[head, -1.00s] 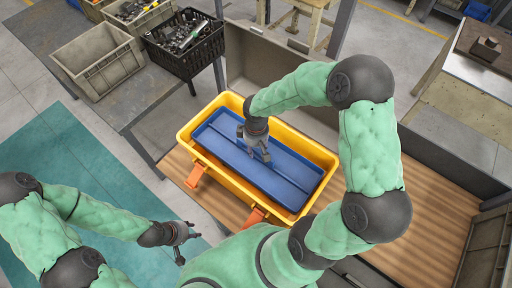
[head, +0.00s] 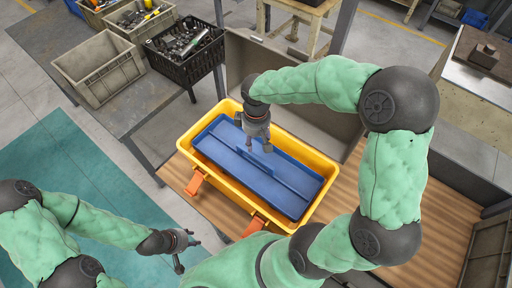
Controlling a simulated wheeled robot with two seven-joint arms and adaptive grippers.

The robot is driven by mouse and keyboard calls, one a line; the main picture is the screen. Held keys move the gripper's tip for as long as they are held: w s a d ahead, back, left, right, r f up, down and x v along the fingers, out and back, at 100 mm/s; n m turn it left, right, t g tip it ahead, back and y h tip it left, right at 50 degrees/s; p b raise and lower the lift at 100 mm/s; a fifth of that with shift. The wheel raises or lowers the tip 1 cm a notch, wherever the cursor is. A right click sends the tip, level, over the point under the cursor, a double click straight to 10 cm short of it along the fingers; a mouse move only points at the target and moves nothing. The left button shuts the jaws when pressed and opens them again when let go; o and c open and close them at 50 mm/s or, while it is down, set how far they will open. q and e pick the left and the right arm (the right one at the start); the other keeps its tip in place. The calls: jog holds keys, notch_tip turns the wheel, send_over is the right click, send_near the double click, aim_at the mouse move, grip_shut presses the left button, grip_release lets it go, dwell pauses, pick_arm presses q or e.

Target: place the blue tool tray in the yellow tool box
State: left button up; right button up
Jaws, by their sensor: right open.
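The blue tool tray (head: 283,191) lies inside the yellow tool box (head: 318,161), within its rim. The yellow tool box stands on a wooden-topped bench with its orange latches (head: 195,182) facing me. My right gripper (head: 257,148) is above the far left part of the tray, pointing down. It is open and appears to hold nothing. Whether its fingers still touch the tray's middle divider is hard to tell. My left gripper (head: 186,253) hangs at the lower left, away from the box, over the floor; its finger gap is too small to judge.
A black crate of tools (head: 193,62) and a beige bin (head: 99,73) stand on a grey table (head: 52,43) at the upper left. A grey panel (head: 284,80) rises behind the box. The wooden bench top (head: 403,262) is clear to the right.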

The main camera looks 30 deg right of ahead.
notch_tip(320, 180, up, 2)
dwell(1.5)
